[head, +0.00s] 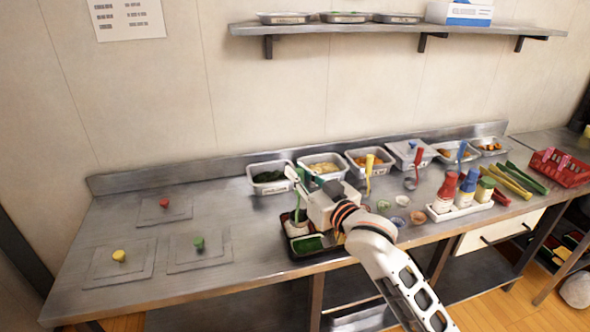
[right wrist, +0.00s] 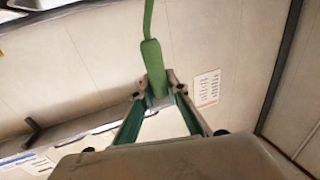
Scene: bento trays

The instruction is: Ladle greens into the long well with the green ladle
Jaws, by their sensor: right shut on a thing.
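My right gripper (head: 298,182) is shut on the green ladle (right wrist: 152,62), whose handle stands between the fingertips in the right wrist view (right wrist: 160,97). In the head view the gripper is above the dark bento tray (head: 292,250) at the front edge of the counter. The ladle's bowl is largely hidden there, and I cannot tell what it holds. A well with green contents (head: 307,244) shows at the tray's front; my arm hides the tray's right part. The bin of dark greens (head: 270,187) stands behind the gripper. My left gripper is out of view.
More food bins (head: 325,166) line the back of the counter. A yellow ladle (head: 369,170) and a red ladle (head: 417,160) stand to the right. Small bowls and a bottle caddy (head: 460,211) are right of my arm. Lidded plates with knobs (head: 199,243) lie left.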

